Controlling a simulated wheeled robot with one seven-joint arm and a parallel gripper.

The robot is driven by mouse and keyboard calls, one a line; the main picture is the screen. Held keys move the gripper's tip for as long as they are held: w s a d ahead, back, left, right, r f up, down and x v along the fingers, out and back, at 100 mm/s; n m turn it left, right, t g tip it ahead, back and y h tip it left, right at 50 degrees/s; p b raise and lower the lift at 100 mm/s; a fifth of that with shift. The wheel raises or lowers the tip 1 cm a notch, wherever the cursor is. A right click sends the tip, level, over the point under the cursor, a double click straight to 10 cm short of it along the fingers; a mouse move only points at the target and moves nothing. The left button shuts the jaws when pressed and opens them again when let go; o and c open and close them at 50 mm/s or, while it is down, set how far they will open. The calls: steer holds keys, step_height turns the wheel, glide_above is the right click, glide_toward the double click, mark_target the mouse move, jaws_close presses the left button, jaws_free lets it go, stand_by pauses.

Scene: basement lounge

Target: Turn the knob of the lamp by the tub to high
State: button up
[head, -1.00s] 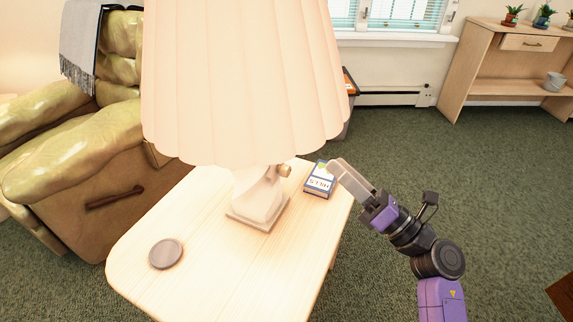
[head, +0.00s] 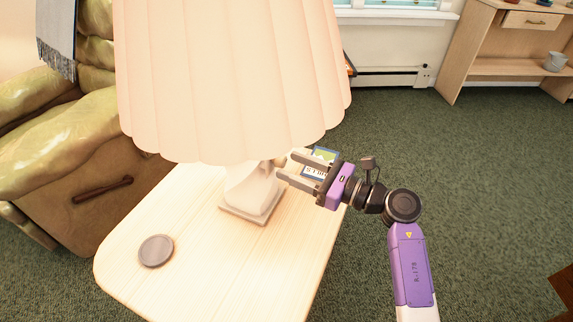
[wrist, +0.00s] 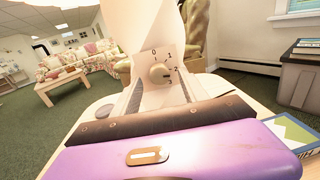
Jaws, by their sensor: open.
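The lamp (head: 250,190) stands on the light wooden side table, its wide pleated shade (head: 230,80) hiding the upper base. In the wrist view, the pale round knob (wrist: 159,73) is on the lamp's base, beside a dial marked 0, 1, 2 and 3. I cannot tell surely which mark it points to. My gripper (head: 289,166) is open at the right of the lamp base, just under the shade's edge. Its fingers lie on either side of the knob's line in the wrist view, with the knob ahead between them. Contact is not clear.
The side table (head: 200,270) holds a round grey coaster (head: 156,251) and a blue book (head: 322,156) under my gripper. A grey tub (wrist: 304,88) stands behind at right. A green recliner (head: 70,150) is at left.

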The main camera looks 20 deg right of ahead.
steer(key=shift+x, duration=1.15)
jaws_close()
